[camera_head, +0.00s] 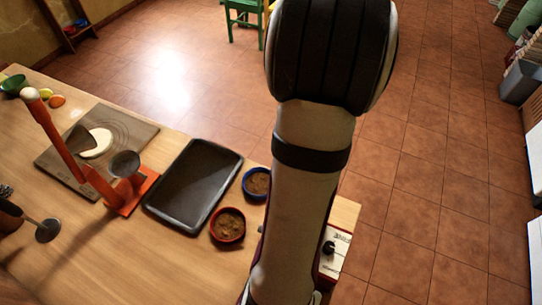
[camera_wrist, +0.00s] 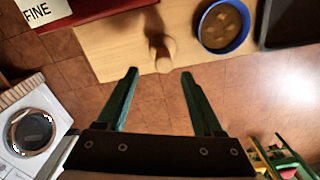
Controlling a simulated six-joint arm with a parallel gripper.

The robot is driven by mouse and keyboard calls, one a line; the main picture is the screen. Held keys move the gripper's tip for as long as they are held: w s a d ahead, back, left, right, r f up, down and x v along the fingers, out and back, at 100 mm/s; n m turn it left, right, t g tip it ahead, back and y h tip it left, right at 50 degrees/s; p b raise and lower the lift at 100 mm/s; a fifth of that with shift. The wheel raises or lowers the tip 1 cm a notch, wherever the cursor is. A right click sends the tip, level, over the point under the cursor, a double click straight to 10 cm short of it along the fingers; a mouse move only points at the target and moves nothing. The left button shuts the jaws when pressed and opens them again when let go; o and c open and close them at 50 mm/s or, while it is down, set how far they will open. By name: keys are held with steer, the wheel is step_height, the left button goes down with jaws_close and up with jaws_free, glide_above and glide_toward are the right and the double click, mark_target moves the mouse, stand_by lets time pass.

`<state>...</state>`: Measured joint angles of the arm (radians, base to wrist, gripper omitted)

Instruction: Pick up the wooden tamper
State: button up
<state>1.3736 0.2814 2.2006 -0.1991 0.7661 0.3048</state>
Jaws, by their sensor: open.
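A dark tray (camera_head: 162,212), a red bowl (camera_head: 228,240) and an orange-levered press (camera_head: 127,208) are on the counter (camera_head: 100,262). A white sign (camera_wrist: 45,10) lies beside a red item (camera_wrist: 108,8).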

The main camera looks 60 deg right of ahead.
steer(key=f, duration=0.5)
steer(key=shift+w+a+f, duration=0.1)
steer(key=shift+w, duration=0.2)
jaws_close()
